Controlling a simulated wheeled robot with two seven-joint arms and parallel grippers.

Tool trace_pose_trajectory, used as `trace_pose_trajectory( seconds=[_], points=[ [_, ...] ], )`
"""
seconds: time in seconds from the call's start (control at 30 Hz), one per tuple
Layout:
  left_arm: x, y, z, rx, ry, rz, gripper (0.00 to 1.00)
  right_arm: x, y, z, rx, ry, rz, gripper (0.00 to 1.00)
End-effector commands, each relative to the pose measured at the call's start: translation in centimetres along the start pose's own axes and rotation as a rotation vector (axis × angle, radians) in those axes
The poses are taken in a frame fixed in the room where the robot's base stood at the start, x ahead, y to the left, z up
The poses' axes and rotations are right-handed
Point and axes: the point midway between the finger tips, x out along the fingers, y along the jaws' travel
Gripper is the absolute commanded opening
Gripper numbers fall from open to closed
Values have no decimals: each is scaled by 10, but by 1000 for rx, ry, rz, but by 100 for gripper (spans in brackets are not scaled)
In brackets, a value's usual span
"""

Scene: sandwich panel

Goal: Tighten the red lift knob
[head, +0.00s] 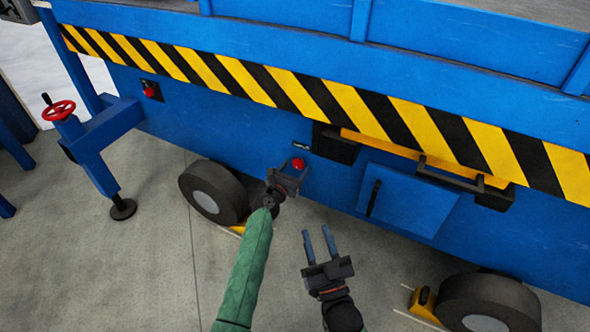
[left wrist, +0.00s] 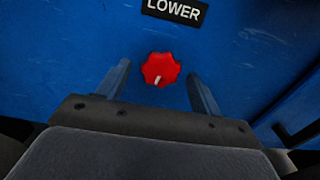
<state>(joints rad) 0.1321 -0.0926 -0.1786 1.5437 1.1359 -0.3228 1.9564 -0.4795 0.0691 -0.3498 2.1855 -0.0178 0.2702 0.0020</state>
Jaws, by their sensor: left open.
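A red knob (head: 298,164) sits on the blue side panel in the head view, below a small dark label. In the left wrist view the red knob (left wrist: 161,69) has a lobed rim and a white mark pointing down, slightly left. A black label (left wrist: 176,10) above it reads LOWER. My left gripper (head: 292,172) is at the panel by this knob. In the left wrist view its two fingers (left wrist: 158,88) are apart, one on each side of the knob, with blue gaps between. My right gripper (head: 319,244) is open and empty, lower and to the right, away from the panel.
A red button or knob (head: 149,92) is at the panel's upper left. A red handwheel (head: 58,111) tops the stabilizer leg. A hatch (head: 405,200) with a dark handle and a protruding bar (head: 452,182) lie right. Wheels (head: 212,191) with yellow chocks stand below.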

Motion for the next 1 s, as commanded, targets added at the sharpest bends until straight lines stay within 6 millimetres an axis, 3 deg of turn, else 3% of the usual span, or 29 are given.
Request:
trace_pose_trajectory(
  seconds=[0.27, 0.5, 1.0],
  points=[
    [1, 0, 0, 0, 0, 0, 65, 0, 0, -2, -1, 5, 0, 36],
    [1, 0, 0, 0, 0, 0, 22, 0, 0, -2, 0, 4, 0, 36],
    [1, 1, 0, 125, 1, 0, 22, -1, 0, 3, 1, -8, 0, 36]
  ],
)
